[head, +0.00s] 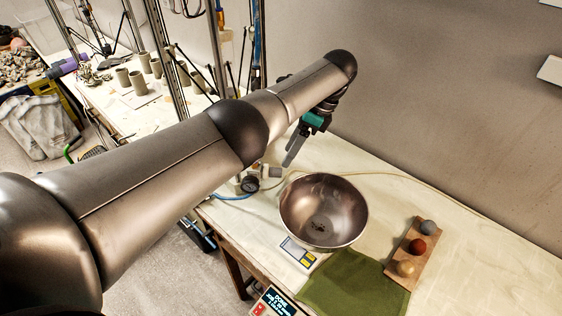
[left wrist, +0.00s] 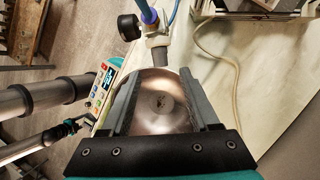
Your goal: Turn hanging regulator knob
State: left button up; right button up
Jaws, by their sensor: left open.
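The regulator hangs by the post at the table's back left edge, with a round gauge (head: 250,184) and a pale grey cylindrical knob (head: 272,171). In the left wrist view, the black gauge (left wrist: 129,27) and the grey knob (left wrist: 159,55) show at the top, the knob pointing down the picture. My left gripper (head: 288,163) is pointed downward just right of the knob in the head view. Its two fingers (left wrist: 161,75) are spread, with the knob's end just beyond the gap between the tips. Whether they touch it I cannot tell.
A steel bowl (head: 323,236) sits on a scale (head: 298,253) close below the gripper. A green cloth (head: 357,284) and a wooden board (head: 425,262) with three balls lie nearby. A pale hose (head: 415,178) runs along the table; blue tubing (head: 232,197) hangs at the regulator.

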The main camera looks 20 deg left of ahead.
aim_at(280, 169)
pick_arm(q)
jog(key=x, duration=0.6)
jog(key=shift+c, duration=0.4)
grip_shut()
